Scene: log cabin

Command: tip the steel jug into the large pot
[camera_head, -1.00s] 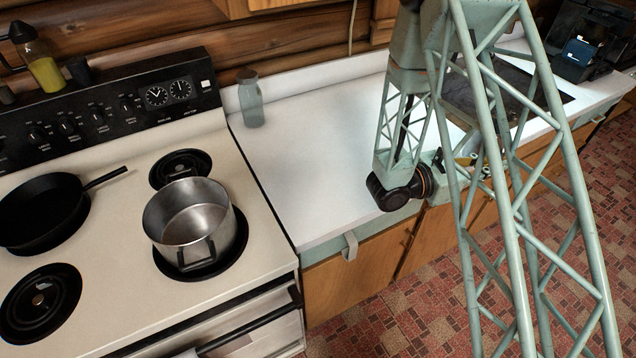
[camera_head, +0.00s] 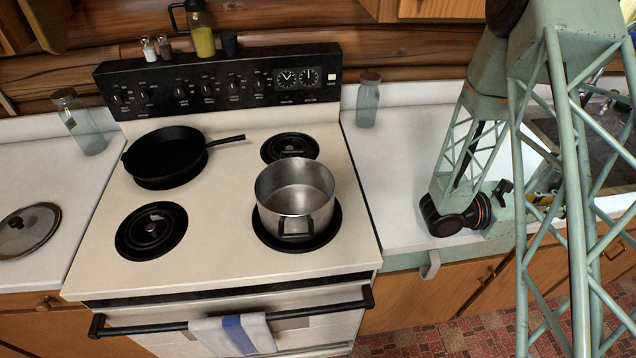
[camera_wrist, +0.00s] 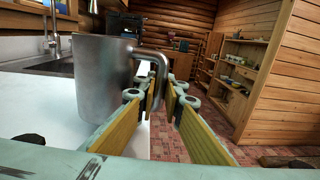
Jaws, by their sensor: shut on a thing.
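The steel jug (camera_wrist: 103,80) stands upright at the left of the wrist view, a plain grey metal cylinder with its handle toward my gripper (camera_wrist: 160,97). My gripper's yellow-padded fingers are shut on the jug's handle. Whether the jug's base touches the counter is unclear. In the head view my arm's lattice hides the jug and most of the gripper. The large pot (camera_head: 296,188) is a steel pot on the front right burner, uncovered and seemingly empty. My gripper is to the right of it, over the counter side.
A black frying pan (camera_head: 165,158) sits on the back left burner. A glass bottle (camera_head: 367,102) stands on the counter (camera_head: 395,160) behind and right of the pot. A glass lid (camera_head: 28,228) lies on the left counter. A towel hangs on the oven handle (camera_head: 130,329).

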